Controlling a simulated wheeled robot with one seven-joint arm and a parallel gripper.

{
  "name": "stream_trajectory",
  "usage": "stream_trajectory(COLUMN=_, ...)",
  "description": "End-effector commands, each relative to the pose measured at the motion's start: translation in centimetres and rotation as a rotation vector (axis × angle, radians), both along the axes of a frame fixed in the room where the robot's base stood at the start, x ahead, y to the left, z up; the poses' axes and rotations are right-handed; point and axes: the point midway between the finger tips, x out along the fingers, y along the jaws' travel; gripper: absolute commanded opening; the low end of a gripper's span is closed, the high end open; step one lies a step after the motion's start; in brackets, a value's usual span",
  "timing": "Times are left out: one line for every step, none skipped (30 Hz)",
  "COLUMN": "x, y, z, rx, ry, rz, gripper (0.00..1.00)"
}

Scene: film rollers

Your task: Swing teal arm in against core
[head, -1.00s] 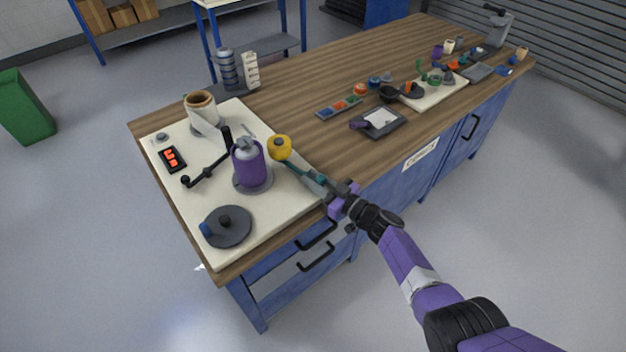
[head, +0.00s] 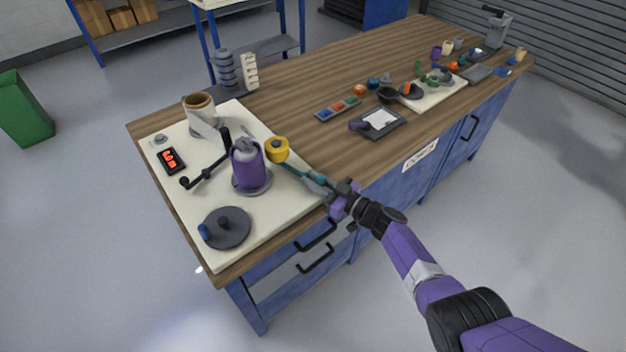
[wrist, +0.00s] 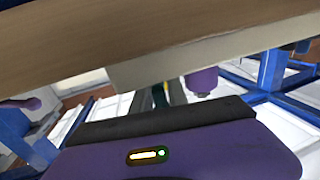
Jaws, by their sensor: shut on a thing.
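The purple core (head: 247,170) stands upright on a grey disc on the pale board. The teal arm (head: 300,173) runs from a yellow roller (head: 277,149) beside the core's right side to my gripper. The roller's edge looks very close to the core; I cannot tell whether they touch. My gripper (head: 330,194) is shut on the arm's outer end, over the board's front right edge. The fingers hide that end. In the wrist view my gripper (wrist: 165,96) shows dark fingers with a small yellow bit between them.
A black crank-like bar (head: 205,172) and a dark round plate (head: 227,228) lie left and front of the core. A tan roll with a pale strip (head: 199,104) stands behind. A red-lit display (head: 171,160) is at left.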

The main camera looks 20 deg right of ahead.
Motion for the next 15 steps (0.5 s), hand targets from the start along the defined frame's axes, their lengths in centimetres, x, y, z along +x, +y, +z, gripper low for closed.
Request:
stream_trajectory(x=0.62, y=-1.33, z=0.66, rx=0.001, ry=-0.008, rz=-0.028, gripper=0.00)
stream_trajectory(x=0.62, y=-1.33, z=0.67, rx=0.001, ry=-0.008, rz=-0.028, gripper=0.00)
stream_trajectory(x=0.62, y=-1.33, z=0.67, rx=0.001, ry=-0.008, rz=-0.028, gripper=0.00)
stream_trajectory(x=0.62, y=-1.33, z=0.67, rx=0.001, ry=-0.008, rz=-0.028, gripper=0.00)
stream_trajectory(x=0.62, y=-1.33, z=0.67, rx=0.001, ry=-0.008, rz=-0.028, gripper=0.00)
stream_trajectory(x=0.62, y=-1.33, z=0.68, rx=0.001, ry=-0.008, rz=-0.028, gripper=0.00)
stream_trajectory(x=0.62, y=-1.33, z=0.68, rx=0.001, ry=-0.008, rz=-0.028, gripper=0.00)
stream_trajectory(x=0.62, y=-1.33, z=0.68, rx=0.001, ry=-0.008, rz=-0.028, gripper=0.00)
stream_trajectory(x=0.62, y=-1.33, z=0.69, rx=0.001, ry=-0.008, rz=-0.028, gripper=0.00)
stream_trajectory(x=0.62, y=-1.33, z=0.69, rx=0.001, ry=-0.008, rz=-0.028, gripper=0.00)
stream_trajectory(x=0.62, y=-1.33, z=0.69, rx=0.001, ry=-0.008, rz=-0.028, gripper=0.00)
stream_trajectory(x=0.62, y=-1.33, z=0.70, rx=0.001, ry=-0.008, rz=-0.028, gripper=0.23)
stream_trajectory(x=0.64, y=-1.33, z=0.70, rx=0.001, ry=-0.008, rz=-0.029, gripper=0.29)
stream_trajectory(x=0.64, y=-1.32, z=0.70, rx=0.001, ry=-0.008, rz=-0.028, gripper=0.35)
stream_trajectory(x=0.61, y=-1.25, z=0.68, rx=0.001, ry=-0.008, rz=-0.027, gripper=0.37)
